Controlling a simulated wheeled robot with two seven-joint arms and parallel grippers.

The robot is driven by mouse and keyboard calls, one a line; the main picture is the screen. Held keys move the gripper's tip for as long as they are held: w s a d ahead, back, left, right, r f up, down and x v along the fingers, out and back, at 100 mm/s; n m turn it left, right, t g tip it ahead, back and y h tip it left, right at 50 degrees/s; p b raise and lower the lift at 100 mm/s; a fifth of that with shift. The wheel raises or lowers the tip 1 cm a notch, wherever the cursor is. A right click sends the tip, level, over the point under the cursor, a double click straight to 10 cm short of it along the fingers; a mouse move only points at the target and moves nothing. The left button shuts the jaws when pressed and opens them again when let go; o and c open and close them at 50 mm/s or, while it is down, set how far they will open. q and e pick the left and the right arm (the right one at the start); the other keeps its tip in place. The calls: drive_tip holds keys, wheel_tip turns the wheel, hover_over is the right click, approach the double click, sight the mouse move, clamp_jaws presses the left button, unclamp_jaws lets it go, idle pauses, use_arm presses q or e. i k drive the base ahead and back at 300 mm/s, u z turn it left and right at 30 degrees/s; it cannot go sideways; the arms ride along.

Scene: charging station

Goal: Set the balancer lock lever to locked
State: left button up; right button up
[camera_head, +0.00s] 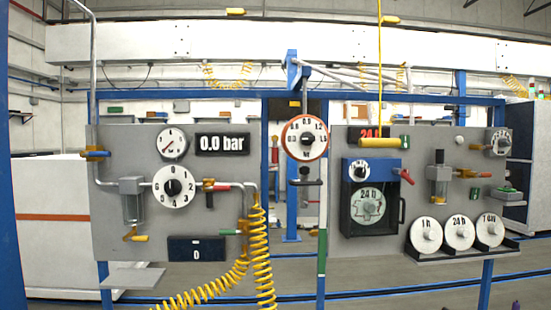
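I cannot tell for sure which part is the balancer lock lever. A red lever (403,175) sticks out to the right of the blue box (371,196) just below that fitting. On the left panel, a red-handled valve (216,187) sits on the pipe to the right of the large dial. Neither of my grippers shows in the head view.
The left grey panel (110,223) carries gauges, a 0.0 bar display (222,144) and a coiled yellow hose (264,260). The right grey panel (340,245) has a rack (462,254) of round charts. A round gauge (305,137) stands between the panels.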

sight(275, 155)
drive_tip(key=k, duration=0.6)
drive_tip(key=u, duration=0.95)
drive_tip(key=i, duration=1.3)
drive_tip(key=z, duration=0.3)
